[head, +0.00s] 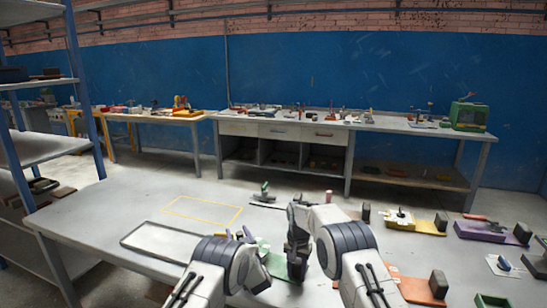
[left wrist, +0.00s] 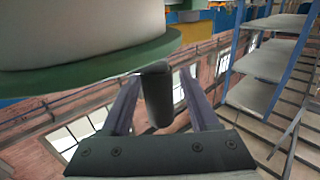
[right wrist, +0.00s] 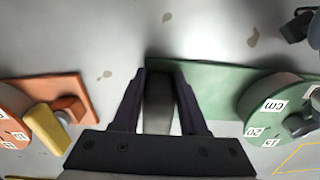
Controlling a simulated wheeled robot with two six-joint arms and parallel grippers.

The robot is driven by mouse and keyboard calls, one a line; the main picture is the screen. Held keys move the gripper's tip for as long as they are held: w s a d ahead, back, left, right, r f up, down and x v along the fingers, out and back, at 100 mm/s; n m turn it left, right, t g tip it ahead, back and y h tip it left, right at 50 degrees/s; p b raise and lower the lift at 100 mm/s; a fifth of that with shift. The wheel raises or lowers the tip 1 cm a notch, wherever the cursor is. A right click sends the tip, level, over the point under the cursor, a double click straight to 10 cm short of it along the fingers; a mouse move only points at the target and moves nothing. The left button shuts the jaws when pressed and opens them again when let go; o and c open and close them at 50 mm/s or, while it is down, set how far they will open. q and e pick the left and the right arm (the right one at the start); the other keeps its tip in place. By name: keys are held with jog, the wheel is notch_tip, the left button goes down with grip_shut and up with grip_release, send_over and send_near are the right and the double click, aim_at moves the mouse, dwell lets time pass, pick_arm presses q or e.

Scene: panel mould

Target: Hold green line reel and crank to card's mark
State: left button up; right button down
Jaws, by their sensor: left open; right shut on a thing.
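The green line reel's base (head: 277,266) lies on the table at the front middle, mostly hidden behind my arms. Its dial (right wrist: 268,102) with "cm", "15" and "20" shows in the right wrist view. My right gripper (right wrist: 160,95) is shut on the grey block (right wrist: 158,110) at the end of the green base (right wrist: 215,85). My left gripper (left wrist: 158,105) is open at the reel. The dark crank knob (left wrist: 157,90) stands between its fingers, below the green rim (left wrist: 100,65), with gaps on both sides. I cannot make out a mark on any card.
An orange reel board (head: 408,288) lies to the right, with yellow (head: 428,226) and purple (head: 480,231) boards behind. A grey tray (head: 130,240) and a yellow outline (head: 240,213) lie to the left. A white card (head: 493,260) lies at far right, under a dark object.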

pick_arm(q)
grip_shut()
jog(key=shift+w+h, duration=0.1)
jog(key=shift+h, duration=0.2)
jog(key=shift+w+m+t+h, duration=0.25)
jog(key=shift+m+t+h, duration=0.15)
jog(key=shift+m+h, duration=0.45)
jog(key=shift+w+d+m+t+h, duration=0.2)
jog(key=shift+m+h, duration=0.2)
jog(key=shift+h, duration=0.3)
jog(key=shift+w+d+m+t+h, duration=0.15)
jog(key=shift+m+h, duration=0.2)
jog(key=shift+h, duration=0.3)
jog(key=shift+a, duration=0.1)
grip_release()
